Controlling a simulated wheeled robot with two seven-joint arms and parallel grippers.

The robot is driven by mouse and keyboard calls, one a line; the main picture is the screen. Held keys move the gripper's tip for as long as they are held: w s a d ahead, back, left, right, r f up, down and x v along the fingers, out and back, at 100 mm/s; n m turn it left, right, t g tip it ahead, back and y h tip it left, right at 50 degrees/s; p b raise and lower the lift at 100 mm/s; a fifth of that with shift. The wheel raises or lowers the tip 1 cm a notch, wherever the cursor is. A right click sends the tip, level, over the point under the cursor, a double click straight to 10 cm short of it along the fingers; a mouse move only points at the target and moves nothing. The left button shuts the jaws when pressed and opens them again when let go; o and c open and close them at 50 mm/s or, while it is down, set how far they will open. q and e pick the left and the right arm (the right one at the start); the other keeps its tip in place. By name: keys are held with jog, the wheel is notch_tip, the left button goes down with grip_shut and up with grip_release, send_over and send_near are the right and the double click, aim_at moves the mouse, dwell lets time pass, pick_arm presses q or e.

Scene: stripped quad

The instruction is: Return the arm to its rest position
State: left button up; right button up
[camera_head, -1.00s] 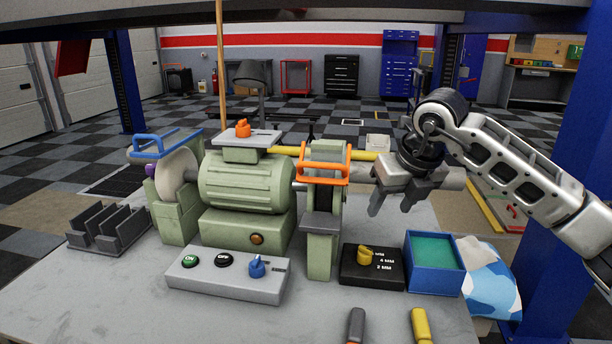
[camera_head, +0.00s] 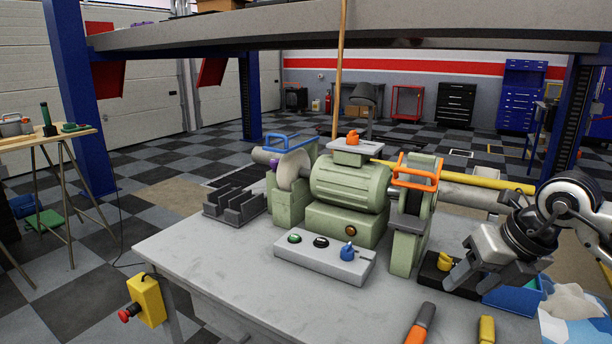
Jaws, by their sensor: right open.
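My right arm comes in from the right edge, with its white and black wrist over the right side of the workbench. My right gripper (camera_head: 468,284) points down and left. Its two fingers are apart, with nothing seen between them. It hangs in front of the black box with the yellow knob (camera_head: 441,263) and partly hides that box and the blue box (camera_head: 520,296). I cannot tell whether the fingers touch the black box. My left gripper is not in view.
A green bench grinder (camera_head: 348,185) with blue and orange guards stands on the grey workbench (camera_head: 200,250). A control panel (camera_head: 325,262), a dark slotted rack (camera_head: 234,205) and two handles (camera_head: 420,325) are near. A yellow emergency-stop box (camera_head: 147,300) hangs at the bench's left. The bench's front left is bare.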

jog(key=s+a+m+t+y, duration=0.2)
jog(key=s+a+m+y, duration=0.2)
jog(key=a+y, duration=0.55)
jog(key=s+a+m+t+y, duration=0.25)
jog(key=s+a+y, duration=0.3)
jog(key=a, duration=0.65)
jog(key=d+f+m+t+h, duration=0.35)
jog(key=f+m+h, duration=0.25)
jog(key=m, duration=0.5)
jog(key=d+f+m+t+h, duration=0.3)
jog(key=f+m+t+h, duration=0.25)
jog(key=m, duration=0.45)
jog(key=s+d+f+m+g+h, duration=0.1)
jog(key=s+f+m+g+h, duration=0.2)
jog(key=s+f+m+g, duration=0.3)
jog(key=s+f+g, duration=0.1)
jog(key=s+f, duration=0.3)
jog(key=f, duration=0.3)
jog(key=shift+d+m, duration=0.35)
